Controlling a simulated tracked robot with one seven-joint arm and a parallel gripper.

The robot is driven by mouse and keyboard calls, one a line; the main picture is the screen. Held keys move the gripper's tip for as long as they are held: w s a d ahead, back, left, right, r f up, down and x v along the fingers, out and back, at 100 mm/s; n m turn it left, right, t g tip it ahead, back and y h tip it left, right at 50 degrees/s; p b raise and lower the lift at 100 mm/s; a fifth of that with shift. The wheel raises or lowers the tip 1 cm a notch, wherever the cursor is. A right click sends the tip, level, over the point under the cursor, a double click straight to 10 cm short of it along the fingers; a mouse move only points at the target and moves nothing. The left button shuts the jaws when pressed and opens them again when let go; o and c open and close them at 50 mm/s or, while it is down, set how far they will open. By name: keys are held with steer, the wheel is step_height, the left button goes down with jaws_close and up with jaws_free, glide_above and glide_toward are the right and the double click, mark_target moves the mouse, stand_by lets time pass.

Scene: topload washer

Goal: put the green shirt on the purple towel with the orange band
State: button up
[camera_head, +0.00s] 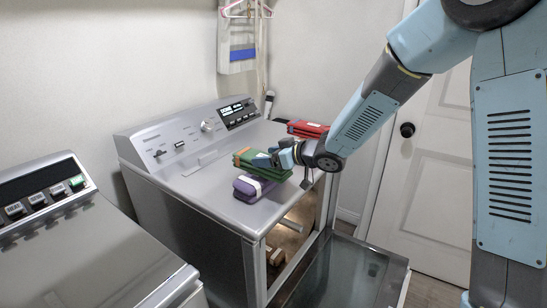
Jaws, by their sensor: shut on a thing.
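The folded green shirt (246,160), with an orange-brown stripe, is over the top of the grey machine. My gripper (283,158) is shut on its right side; its fingers are partly hidden against the cloth. A folded purple towel (246,191) lies near the machine's front edge, just below the shirt in the picture. A pale band shows on this towel; I cannot make out an orange one. I cannot tell whether the shirt touches the towel.
A red folded stack (307,128) lies at the machine's back right, close behind my arm. The control panel (190,133) rises along the back. The machine's front door (345,275) hangs open. The machine top (190,182) is clear to the left.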

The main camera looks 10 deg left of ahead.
steer(key=o, duration=1.1)
steer(key=shift+d, duration=0.1)
steer(key=v, duration=1.2)
